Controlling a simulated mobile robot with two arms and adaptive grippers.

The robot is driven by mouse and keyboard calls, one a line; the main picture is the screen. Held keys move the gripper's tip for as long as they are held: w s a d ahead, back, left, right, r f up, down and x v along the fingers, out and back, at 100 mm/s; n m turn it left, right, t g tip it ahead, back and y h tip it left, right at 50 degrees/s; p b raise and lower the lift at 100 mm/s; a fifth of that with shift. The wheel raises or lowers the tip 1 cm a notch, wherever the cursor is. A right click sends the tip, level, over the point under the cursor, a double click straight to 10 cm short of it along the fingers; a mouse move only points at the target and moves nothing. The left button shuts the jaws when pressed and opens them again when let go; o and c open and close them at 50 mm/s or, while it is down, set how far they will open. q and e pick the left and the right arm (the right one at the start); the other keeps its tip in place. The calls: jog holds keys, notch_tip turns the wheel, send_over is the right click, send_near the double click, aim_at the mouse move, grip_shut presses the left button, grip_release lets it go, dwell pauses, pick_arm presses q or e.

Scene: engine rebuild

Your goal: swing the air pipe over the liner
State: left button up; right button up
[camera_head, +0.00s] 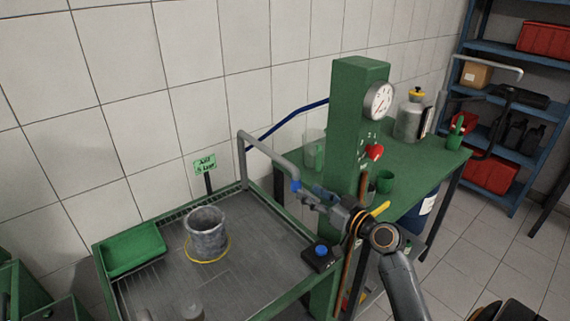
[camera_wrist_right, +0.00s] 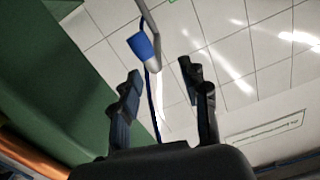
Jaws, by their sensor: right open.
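The air pipe (camera_head: 268,154) is a grey bent tube rising at the back of the tray bench, with a blue collar near its free end. The liner (camera_head: 206,232) is a grey open cylinder standing upright on the tray, inside a yellow ring (camera_head: 190,259). The pipe's end is to the right of the liner. My right gripper (camera_head: 300,194) is open at the pipe's end. In the right wrist view the blue collar (camera_wrist_right: 140,45) shows just beyond my spread fingers (camera_wrist_right: 160,75); contact cannot be told. My left gripper is not in view.
A blue button box (camera_head: 319,257) is on the tray's right edge. A green bin (camera_head: 132,248) sits at the tray's left.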

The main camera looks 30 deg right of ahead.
aim_at(285, 164)
jog(key=shift+m+t+h, duration=0.3)
jog(key=shift+t+h, duration=0.1)
jog(key=shift+h, duration=0.1)
jog(key=w+p, duration=0.1)
jog(key=w, duration=0.3)
jog(key=w+r+p, duration=0.1)
jog(key=w+p, duration=0.1)
jog(key=w, duration=0.2)
jog(key=w+p, duration=0.1)
jog(key=w, duration=0.3)
jog(key=shift+w+d+r, duration=0.35)
jog(key=shift+d+r, duration=0.05)
jog(key=shift+w+f, duration=0.15)
jog(key=shift+w, duration=0.5)
grip_shut()
